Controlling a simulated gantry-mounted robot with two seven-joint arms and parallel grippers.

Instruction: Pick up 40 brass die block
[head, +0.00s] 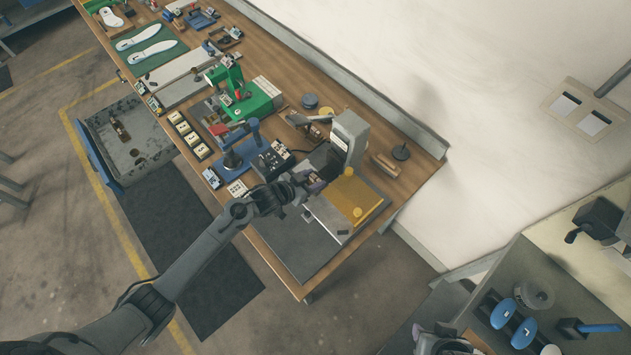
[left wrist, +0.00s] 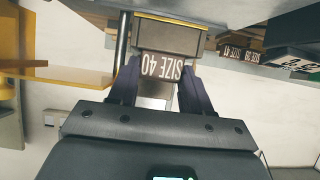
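The 40 die block (left wrist: 163,67) shows in the left wrist view, with a dark label reading "SIZE 40" upside down. My left gripper (left wrist: 161,75) has one dark finger on each side of the block, close against the label's edges. I cannot tell whether the fingers press on it. The block is too small to make out there. My right gripper is not clearly seen.
More size-labelled blocks (left wrist: 240,54) are at upper right in the wrist view. A yellow plate (left wrist: 70,76) is close on the left. In the head view, a green press (head: 254,101) and a blue fixture (head: 238,152) stand farther along the wooden bench. A grey mat lies at the near end.

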